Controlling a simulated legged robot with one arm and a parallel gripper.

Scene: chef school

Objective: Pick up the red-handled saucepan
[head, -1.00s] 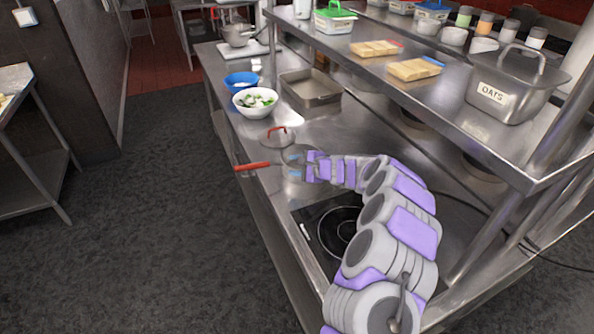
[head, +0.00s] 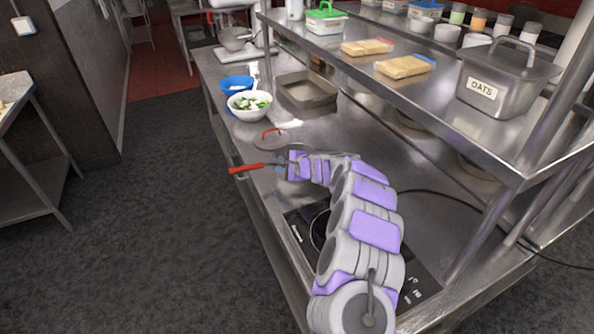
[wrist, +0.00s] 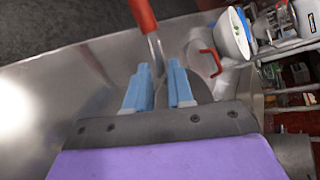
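The saucepan's red handle (head: 246,169) points left, out past the counter's front edge. Much of the pan's body is hidden behind my gripper in the head view. In the wrist view the red handle (wrist: 142,14) is at the top, and its metal shank runs down toward the space between my fingers. My gripper (wrist: 159,72) has two blue fingers, apart, with a gap between them on either side of the shank. Contact with the shank is not clear. My gripper (head: 281,165) also shows in the head view, at the pan.
A lid with a red loop handle (head: 272,133) lies just behind the pan. A white bowl of greens (head: 249,113), a blue bowl (head: 236,84) and a metal tray (head: 308,100) stand farther back. A raised shelf (head: 420,95) overhangs the right side. A cooktop (head: 300,235) is below my arm.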

